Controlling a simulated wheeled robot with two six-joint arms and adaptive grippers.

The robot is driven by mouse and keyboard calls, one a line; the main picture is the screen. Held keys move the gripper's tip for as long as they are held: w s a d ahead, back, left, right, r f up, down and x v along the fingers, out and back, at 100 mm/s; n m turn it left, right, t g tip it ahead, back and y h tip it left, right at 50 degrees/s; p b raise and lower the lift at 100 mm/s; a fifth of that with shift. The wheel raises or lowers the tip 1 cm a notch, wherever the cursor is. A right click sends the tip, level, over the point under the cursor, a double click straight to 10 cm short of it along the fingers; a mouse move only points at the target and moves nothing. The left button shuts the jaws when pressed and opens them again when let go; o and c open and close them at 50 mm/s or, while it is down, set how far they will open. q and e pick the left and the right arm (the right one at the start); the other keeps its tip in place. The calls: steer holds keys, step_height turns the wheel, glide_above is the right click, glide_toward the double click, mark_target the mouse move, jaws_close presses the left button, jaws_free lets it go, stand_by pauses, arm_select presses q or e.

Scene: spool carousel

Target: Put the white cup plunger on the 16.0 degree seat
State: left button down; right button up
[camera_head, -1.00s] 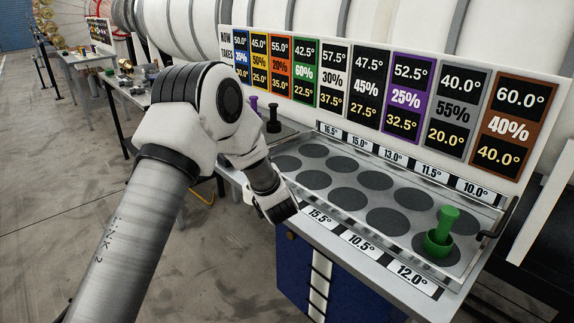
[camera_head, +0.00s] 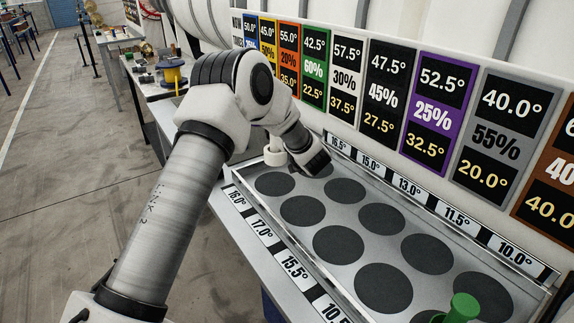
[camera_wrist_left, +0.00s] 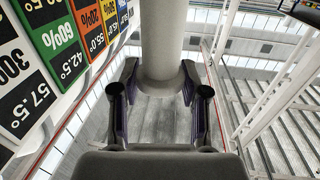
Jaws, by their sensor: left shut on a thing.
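My left gripper (camera_head: 308,160) is over the far left end of the seat tray. It is shut on the white cup plunger (camera_head: 274,153), mostly hidden behind my arm in the head view. In the left wrist view, the fingers (camera_wrist_left: 158,88) hold a thick white cylinder (camera_wrist_left: 161,35) from both sides. The 16.0 degree seat (camera_head: 274,183) is a bare dark disc at the left end of the near row, beside its label (camera_head: 236,197). The plunger is near this seat, apparently above the tray; its exact height cannot be told. My right gripper is not in view.
A green plunger (camera_head: 463,308) stands at the tray's near right end, cut off by the frame. The other visible seats are bare. A board of coloured angle signs (camera_head: 388,95) rises behind the tray. A raised rim (camera_head: 300,262) runs along the tray's front.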

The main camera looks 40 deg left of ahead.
mark_target(275, 149)
arm_select(q)
steer(key=f, duration=0.1)
steer(key=s+f, duration=0.1)
steer(key=shift+s+d+f, duration=0.15)
steer(key=shift+s+f, duration=0.1)
steer(key=shift+f, duration=0.15)
steer(key=f, duration=0.3)
steer(key=f+p, duration=0.1)
steer(key=f, duration=0.1)
steer(key=shift+w+f, duration=0.15)
steer(key=shift+w, duration=0.25)
steer(key=shift+s, duration=0.2)
steer(key=c, duration=0.6)
jaws_free()
steer(key=shift+f, duration=0.1)
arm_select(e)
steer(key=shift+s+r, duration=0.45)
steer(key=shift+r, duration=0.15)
